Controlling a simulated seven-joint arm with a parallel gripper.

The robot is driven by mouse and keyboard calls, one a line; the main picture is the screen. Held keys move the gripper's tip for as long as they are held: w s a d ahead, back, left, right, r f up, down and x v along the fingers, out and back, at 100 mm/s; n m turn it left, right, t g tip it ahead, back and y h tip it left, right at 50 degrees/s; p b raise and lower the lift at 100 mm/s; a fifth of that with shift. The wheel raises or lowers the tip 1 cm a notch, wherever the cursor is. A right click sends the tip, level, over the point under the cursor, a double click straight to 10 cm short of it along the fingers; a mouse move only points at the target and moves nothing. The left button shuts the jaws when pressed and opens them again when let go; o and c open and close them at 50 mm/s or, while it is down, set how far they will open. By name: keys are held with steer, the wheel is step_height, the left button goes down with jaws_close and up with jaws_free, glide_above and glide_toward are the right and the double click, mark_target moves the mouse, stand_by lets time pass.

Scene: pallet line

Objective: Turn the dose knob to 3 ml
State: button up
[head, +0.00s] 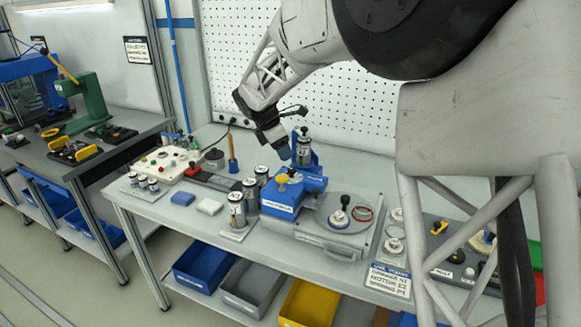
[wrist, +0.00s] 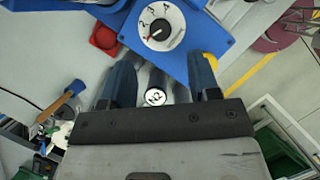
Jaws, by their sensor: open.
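The dose knob (wrist: 157,32) shows at the top of the wrist view as a dark hub on a white numbered dial (wrist: 174,37). A red pointer mark lies at the hub's lower left, away from the numbers 2, 3 and 4 along the dial's upper part; the exact setting is hard to read. The dial sits on a blue plate (wrist: 215,30), part of the blue unit (head: 283,207) in the head view. My gripper (head: 284,153) is above and behind this unit. Its two fingers (wrist: 160,65) are apart, with nothing held, and the knob lies beyond their tips.
A canister marked N2 (wrist: 155,97) shows between my fingers, below them. A labelled canister (head: 303,148) stands behind the blue unit. Several cans, including one in front (head: 237,210), stand to the left. A grey case (head: 335,240) lies to the right.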

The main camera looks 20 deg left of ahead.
mark_target(292, 169)
steer(key=shift+x, duration=3.75)
steer(key=c, duration=0.9)
